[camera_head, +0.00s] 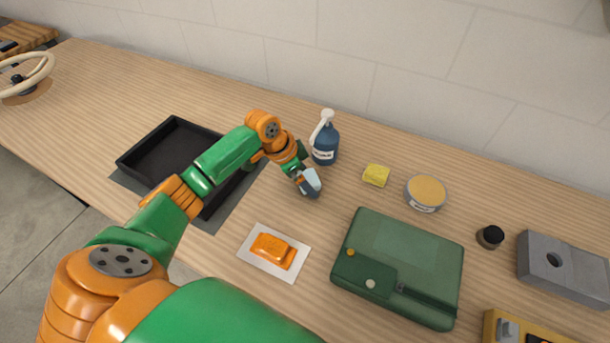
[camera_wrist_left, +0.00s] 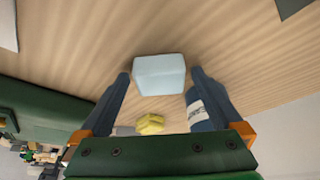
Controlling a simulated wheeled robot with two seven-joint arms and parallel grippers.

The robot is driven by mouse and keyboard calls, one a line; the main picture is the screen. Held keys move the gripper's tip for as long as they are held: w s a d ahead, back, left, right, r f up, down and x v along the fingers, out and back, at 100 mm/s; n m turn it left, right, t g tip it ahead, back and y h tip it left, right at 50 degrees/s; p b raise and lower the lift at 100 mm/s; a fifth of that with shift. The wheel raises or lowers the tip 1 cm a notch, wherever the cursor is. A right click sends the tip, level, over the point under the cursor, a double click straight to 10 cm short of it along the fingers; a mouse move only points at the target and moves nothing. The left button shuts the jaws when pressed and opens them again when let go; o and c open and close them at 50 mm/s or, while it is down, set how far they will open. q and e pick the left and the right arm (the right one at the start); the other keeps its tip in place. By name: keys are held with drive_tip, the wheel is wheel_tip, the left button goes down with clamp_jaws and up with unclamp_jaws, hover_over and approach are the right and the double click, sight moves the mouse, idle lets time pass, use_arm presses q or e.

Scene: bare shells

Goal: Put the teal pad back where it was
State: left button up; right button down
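The teal pad (camera_head: 311,179), a pale blue block, is at the tips of my left gripper (camera_head: 308,184) in the head view. In the left wrist view the pad (camera_wrist_left: 159,74) sits between the two dark fingertips of my left gripper (camera_wrist_left: 158,78), one finger against each side, reaching a little past the tips. The gripper is shut on it, over the bare wood between the blue bottle and the white card. How far the pad is above the table is hard to tell. My right gripper is not in view.
Around it are a blue bottle (camera_head: 325,142), yellow sponge (camera_head: 376,175), round tin (camera_head: 425,193), green case (camera_head: 405,245), and white card (camera_head: 247,251) bearing an orange block (camera_head: 271,249). A black tray (camera_head: 151,157) lies left, partly behind my arm. A grey block (camera_head: 562,267) stands right.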

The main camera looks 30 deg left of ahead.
use_arm(q)
drive_tip(key=shift+a+r, duration=0.1)
drive_tip(key=shift+r, duration=0.35)
drive_tip(key=v, duration=1.1)
drive_tip(key=shift+s+r, duration=0.15)
